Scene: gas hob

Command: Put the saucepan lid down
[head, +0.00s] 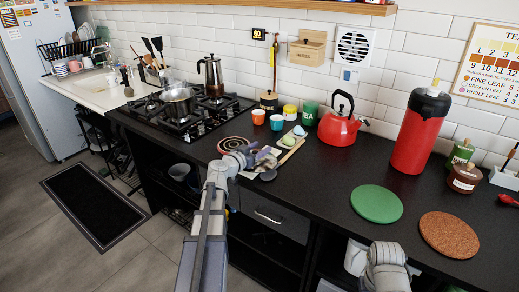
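The saucepan (177,103) stands on the gas hob (190,124); its handle points to the back left. I cannot make out the saucepan lid for certain. My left gripper (264,158) is over the worktop, right of the hob, beside a round mat with dark and pink rings (232,143). Small grey and dark shapes at the gripper overlap, so I cannot tell whether it is open or holds anything. My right arm shows only at the bottom edge, and its gripper cannot be made out.
A board with small coloured items (291,141) lies close to the right of my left gripper. A red kettle (338,128), a red flask (418,132), a green mat (377,204) and a cork mat (449,235) stand further right. The black worktop (325,180) has clear room before the kettle.

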